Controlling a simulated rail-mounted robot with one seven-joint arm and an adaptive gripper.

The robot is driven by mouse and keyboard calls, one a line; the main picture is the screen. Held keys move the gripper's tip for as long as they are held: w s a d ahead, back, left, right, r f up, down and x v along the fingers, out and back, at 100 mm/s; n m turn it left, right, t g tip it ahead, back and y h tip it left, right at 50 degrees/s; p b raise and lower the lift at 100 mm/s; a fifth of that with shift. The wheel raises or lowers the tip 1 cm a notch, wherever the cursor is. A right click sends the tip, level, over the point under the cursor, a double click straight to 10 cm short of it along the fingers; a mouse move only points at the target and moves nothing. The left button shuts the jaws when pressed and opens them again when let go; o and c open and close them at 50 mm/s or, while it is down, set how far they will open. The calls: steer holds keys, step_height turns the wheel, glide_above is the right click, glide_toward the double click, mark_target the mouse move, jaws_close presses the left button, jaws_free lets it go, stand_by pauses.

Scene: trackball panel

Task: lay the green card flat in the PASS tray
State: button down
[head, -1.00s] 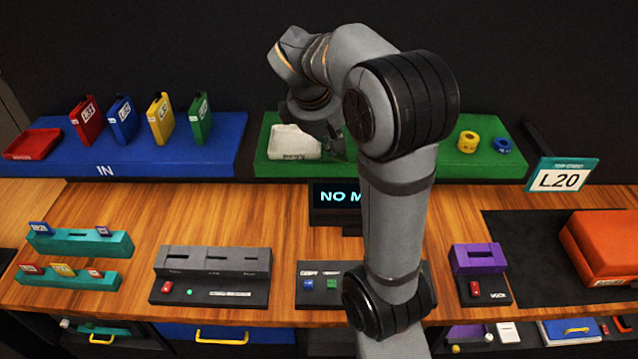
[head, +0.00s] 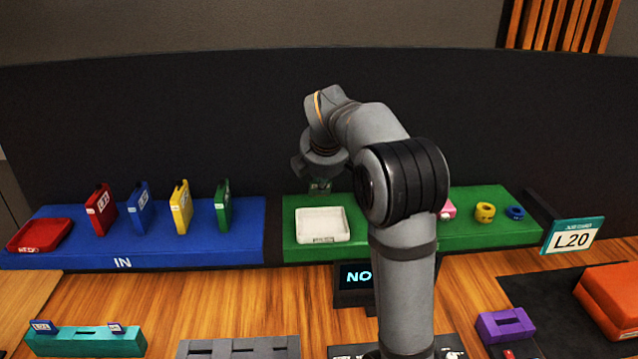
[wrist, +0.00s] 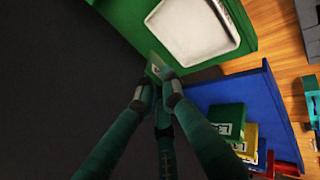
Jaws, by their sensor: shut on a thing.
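My gripper (head: 320,186) hangs just above and behind the white tray in the head view. In the wrist view, its fingertips (wrist: 157,92) are closed on a small green card (wrist: 156,68) with a pale mark. The card is small and dark in the head view, at the fingertips. The white tray (head: 322,237) stands on the green shelf and looks empty; its front label is too small to read. It also shows in the wrist view (wrist: 196,28), beyond the fingertips and to the right. The card is apart from the tray.
The blue IN shelf (head: 190,252) holds a red tray (head: 40,236) and upright red, blue, yellow and green cases. Yellow (head: 485,212) and blue (head: 515,212) rings sit on the green shelf (head: 420,236). A dark wall rises behind.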

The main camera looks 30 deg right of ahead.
steer(key=shift+s+d+f+b, duration=0.1)
steer(key=shift+d+f+b, duration=0.1)
steer(key=shift+f+b, duration=0.4)
step_height(320, 180, down, 5)
steer(key=b, duration=0.4)
steer(key=shift+a, duration=0.1)
steer(key=shift+r, duration=0.1)
steer(key=c, duration=1.8)
jaws_free()
steer(key=shift+c, duration=0.2)
steer(key=shift+o, duration=0.2)
steer(key=v, duration=1.2)
